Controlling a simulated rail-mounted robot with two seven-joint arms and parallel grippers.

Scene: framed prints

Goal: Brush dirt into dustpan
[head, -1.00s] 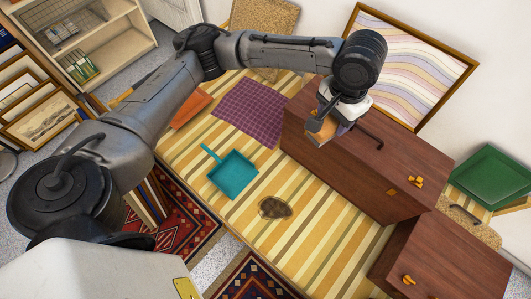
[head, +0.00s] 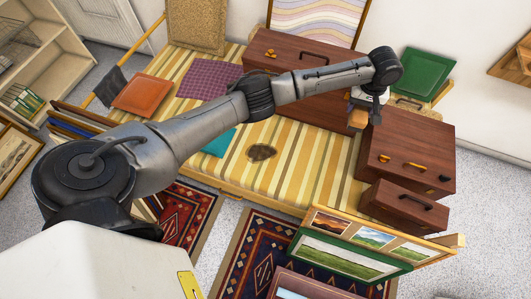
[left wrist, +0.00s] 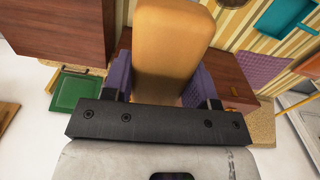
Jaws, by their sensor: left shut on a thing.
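The dirt (head: 262,152) is a dark brown patch on the yellow striped surface (head: 300,172). The teal dustpan (head: 218,143) lies to its left, partly hidden behind my left arm; it also shows at the top right of the left wrist view (left wrist: 287,14). My left gripper (head: 363,108) is shut on a tan block-shaped object, which looks like the brush (head: 357,119). My right gripper is not in view.
A large wooden box (head: 285,50) stands behind the dirt. More wooden boxes (head: 410,150) stand at right, with a green tray (head: 421,70) behind. A purple mat (head: 208,81) and orange tray (head: 141,95) lie at left. Framed landscapes (head: 350,258) stand in front. The striped surface around the dirt is clear.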

